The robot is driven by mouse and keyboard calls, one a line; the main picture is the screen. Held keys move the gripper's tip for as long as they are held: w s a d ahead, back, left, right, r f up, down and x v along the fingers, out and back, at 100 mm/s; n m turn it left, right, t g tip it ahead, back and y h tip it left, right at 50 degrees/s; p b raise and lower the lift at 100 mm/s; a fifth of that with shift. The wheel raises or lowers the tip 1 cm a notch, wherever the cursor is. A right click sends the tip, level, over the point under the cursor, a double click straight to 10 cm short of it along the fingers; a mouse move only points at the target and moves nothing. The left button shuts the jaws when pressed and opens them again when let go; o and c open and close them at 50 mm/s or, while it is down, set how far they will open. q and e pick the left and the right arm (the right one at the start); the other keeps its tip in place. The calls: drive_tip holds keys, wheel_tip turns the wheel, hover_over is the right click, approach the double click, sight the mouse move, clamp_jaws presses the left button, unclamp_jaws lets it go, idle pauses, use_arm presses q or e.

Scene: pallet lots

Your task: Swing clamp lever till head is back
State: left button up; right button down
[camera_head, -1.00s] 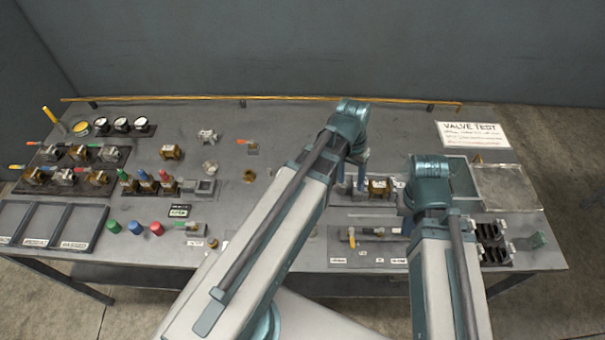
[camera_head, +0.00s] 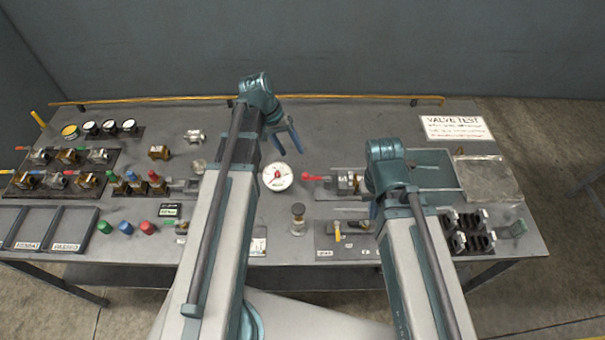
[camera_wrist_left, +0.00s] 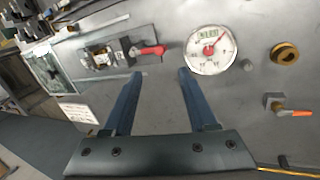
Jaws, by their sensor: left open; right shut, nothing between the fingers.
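The clamp lever is a red-handled arm (camera_head: 312,177) at the left end of a clamp fixture (camera_head: 330,192) on the bench. In the left wrist view the red lever (camera_wrist_left: 152,50) points right from the fixture (camera_wrist_left: 75,60), which has a brass part beside its clamp. The clamp head is too small to read clearly. My left gripper (camera_head: 291,152) is open and empty, above and behind the lever; its fingers (camera_wrist_left: 160,75) straddle empty space short of the lever's handle. My right gripper (camera_head: 374,210) is shut and empty near the fixture's right end, partly hidden by its wrist.
A white round gauge (camera_head: 277,176) lies left of the lever. A dark-capped cylinder (camera_head: 298,220) stands in front. A lower plate with a yellow lever (camera_head: 337,234) and a grey tray (camera_head: 432,176) are close to my right arm. The bench behind the lever is clear.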

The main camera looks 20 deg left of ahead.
sight(305, 174)
use_arm(q)
drive_tip(key=b+x, duration=1)
drive_tip(key=x, duration=0.2)
use_arm(e)
wheel_tip(305, 174, down, 11)
drive_tip(key=shift+f, duration=0.1)
use_arm(q)
drive_tip(key=shift+r, duration=0.1)
clamp_jaws()
idle(0.5)
